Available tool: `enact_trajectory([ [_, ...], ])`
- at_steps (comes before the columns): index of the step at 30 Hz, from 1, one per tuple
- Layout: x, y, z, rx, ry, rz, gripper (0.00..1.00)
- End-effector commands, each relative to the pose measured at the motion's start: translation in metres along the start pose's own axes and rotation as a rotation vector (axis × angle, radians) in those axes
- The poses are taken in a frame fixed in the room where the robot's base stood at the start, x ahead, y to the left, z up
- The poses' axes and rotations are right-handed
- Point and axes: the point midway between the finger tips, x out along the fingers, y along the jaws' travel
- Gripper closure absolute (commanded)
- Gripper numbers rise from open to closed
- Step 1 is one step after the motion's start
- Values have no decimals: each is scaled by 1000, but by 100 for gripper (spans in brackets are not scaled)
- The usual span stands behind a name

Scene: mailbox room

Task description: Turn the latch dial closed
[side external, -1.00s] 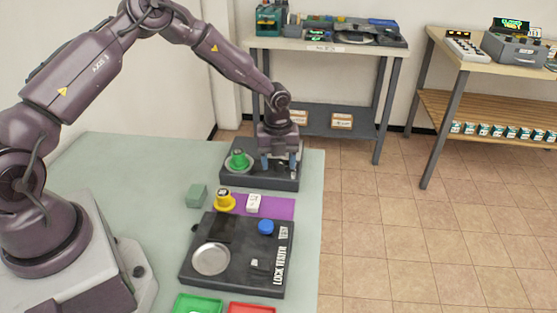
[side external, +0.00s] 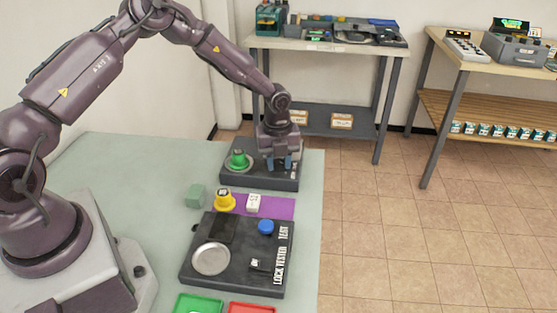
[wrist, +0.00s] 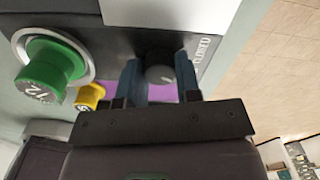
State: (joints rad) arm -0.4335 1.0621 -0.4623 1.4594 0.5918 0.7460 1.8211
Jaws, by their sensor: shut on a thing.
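The latch dial (wrist: 160,74) is a dark round knob with a grey top on the dark box at the far end of the table. In the wrist view it sits between the two blue fingers of my gripper (wrist: 160,78), near the printed word CLOSED. My gripper also shows in the side view (side external: 280,162), pointing down over the right part of the dark box (side external: 236,181). It is shut on the dial. In the side view the dial is hidden behind the fingers.
A green knob (side external: 238,160) stands on the same box, left of my gripper. The table's left part is clear.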

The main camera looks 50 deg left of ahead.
Motion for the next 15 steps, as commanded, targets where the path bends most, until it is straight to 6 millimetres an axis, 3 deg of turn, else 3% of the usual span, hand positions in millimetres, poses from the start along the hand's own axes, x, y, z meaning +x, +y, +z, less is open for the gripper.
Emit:
enact_trajectory([
  [15,-1,-1,0,-453,-11,0,92],
])
